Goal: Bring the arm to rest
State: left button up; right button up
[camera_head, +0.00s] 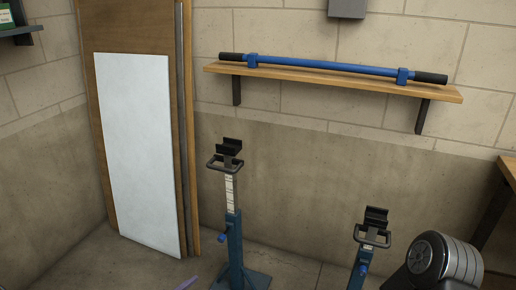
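Neither of my grippers shows in the head view, so I cannot see whether they are open or hold anything. A blue bar with black ends (330,67) lies along a wooden wall shelf (300,75), held by two blue clamps or rests. Two blue stands with black cradles on top rise from the floor, one in the middle (233,240) and one at the lower right (362,265). Both cradles look empty. The foot of the right stand is cut off by the frame.
A wooden door with a pale panel (135,150) stands at the left. A dark shelf (20,32) juts in at the upper left, and a wooden bench edge (508,172) at the right. A rounded silver and black part fills the lower right. Floor between door and middle stand looks mostly clear.

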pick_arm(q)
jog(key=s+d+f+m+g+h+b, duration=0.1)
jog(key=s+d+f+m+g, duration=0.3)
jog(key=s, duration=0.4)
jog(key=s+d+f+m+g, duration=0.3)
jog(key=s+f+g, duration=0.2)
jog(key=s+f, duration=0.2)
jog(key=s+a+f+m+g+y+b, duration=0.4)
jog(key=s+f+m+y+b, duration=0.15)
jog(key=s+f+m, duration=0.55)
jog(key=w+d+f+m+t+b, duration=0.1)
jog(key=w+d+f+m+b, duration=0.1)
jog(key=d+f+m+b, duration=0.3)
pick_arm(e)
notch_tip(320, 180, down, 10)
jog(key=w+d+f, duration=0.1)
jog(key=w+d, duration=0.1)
pick_arm(q)
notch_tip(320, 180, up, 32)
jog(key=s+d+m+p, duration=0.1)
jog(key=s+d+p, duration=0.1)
jog(key=p, duration=3)
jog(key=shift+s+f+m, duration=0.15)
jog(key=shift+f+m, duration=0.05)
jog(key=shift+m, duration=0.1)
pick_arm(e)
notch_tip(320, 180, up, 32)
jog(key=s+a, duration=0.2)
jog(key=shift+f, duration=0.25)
